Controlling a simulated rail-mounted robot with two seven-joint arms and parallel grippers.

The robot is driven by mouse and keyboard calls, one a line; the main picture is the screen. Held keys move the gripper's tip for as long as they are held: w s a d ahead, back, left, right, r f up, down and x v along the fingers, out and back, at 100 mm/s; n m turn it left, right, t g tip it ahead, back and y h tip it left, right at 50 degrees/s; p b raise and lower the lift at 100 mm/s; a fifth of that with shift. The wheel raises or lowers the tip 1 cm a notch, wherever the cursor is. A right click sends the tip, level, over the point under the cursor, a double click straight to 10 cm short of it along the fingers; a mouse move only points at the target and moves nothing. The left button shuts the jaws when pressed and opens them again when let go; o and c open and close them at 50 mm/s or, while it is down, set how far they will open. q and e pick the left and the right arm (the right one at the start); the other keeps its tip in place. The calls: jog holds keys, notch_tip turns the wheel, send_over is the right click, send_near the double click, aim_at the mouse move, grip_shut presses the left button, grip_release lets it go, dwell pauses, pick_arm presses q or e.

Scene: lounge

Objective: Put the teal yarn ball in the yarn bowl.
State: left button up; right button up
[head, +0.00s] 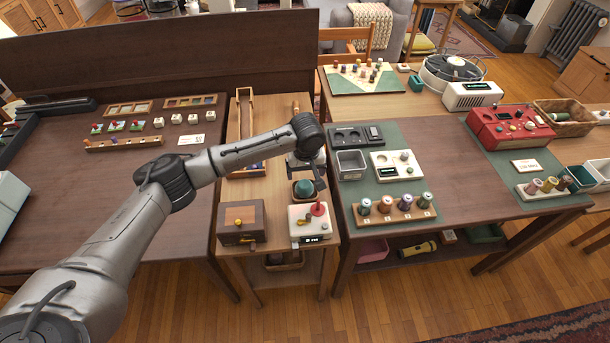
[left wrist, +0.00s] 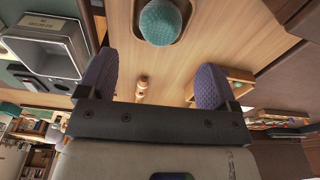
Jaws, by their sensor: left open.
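The teal yarn ball (head: 303,187) sits in a small, dark-rimmed holder on the narrow light-wood table. It also shows in the left wrist view (left wrist: 160,22) at the top, between and beyond the fingers, with the holder's brown rim (left wrist: 187,10) around it. I cannot tell whether this holder is the yarn bowl; no other bowl is clear. My left gripper (head: 307,172) is open, above and just behind the ball, apart from it. Its two purple-grey fingers (left wrist: 155,80) have nothing between them in the left wrist view. My right gripper is not in view.
In front of the ball stand a brown wooden box (head: 241,222) and a white device (head: 310,226) with a red knob. A grey bin (head: 351,164) stands on the right table near a rack of thread spools (head: 395,208). A long wooden rack lies behind my wrist.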

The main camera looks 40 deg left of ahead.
aim_at(306, 188)
pick_arm(q)
jog(key=shift+s+d+r+p, duration=0.1)
jog(key=shift+r+p, duration=0.2)
jog(key=shift+r, duration=0.9)
jog(key=shift+s+d+r+p, duration=0.1)
jog(key=shift+r+p, duration=0.15)
jog(key=shift+r, duration=0.95)
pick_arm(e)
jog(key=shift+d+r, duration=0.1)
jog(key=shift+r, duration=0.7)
